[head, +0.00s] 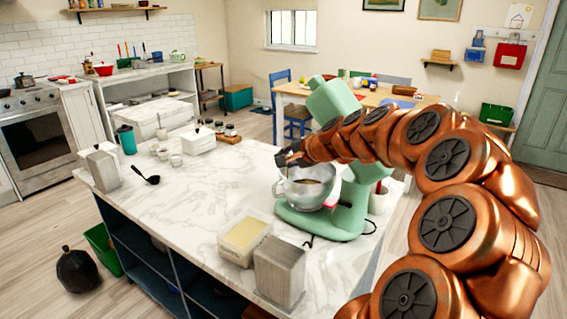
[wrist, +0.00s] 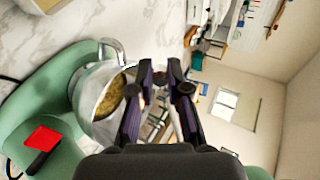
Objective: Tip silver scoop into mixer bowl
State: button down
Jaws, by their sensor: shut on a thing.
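The mixer bowl (head: 306,196) is a shiny metal bowl on the green stand mixer (head: 322,222) on the marble counter. Yellow-brown contents show in the bowl (wrist: 90,83) in the wrist view. My gripper (head: 287,157) is just above the bowl's rim at its back left. In the wrist view my gripper (wrist: 161,68) has its dark fingers beside the bowl. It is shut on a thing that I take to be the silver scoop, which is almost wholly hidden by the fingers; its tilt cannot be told.
The mixer's raised green head (head: 332,100) stands close behind my gripper. A tub with pale yellow contents (head: 244,237) and a grey canister (head: 279,273) stand in front of the mixer. The counter's middle is clear.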

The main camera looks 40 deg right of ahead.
jog(key=shift+s+f+t+b, duration=0.45)
jog(key=shift+f+t+b, duration=0.35)
jog(key=shift+b, duration=1.85)
jog(key=shift+s+f+t+b, duration=0.45)
jog(key=shift+f+t+b, duration=0.3)
jog(key=shift+b, duration=1.9)
jog(key=shift+s+f+t+b, duration=0.25)
jog(key=shift+f+t+b, duration=0.45)
jog(key=shift+b, duration=1.55)
jog(key=shift+s+f+t+b, duration=0.25)
jog(key=shift+f+t+b, duration=0.35)
jog(key=shift+b, duration=1.65)
jog(key=shift+s+f+t+b, duration=0.15)
jog(key=shift+f+t+b, duration=0.5)
jog(key=shift+b, duration=1.85)
jog(key=shift+f+t+b, duration=0.2)
jog(key=shift+t+b, duration=0.4)
jog(key=shift+b, duration=2.15)
jog(key=shift+s+r, duration=0.1)
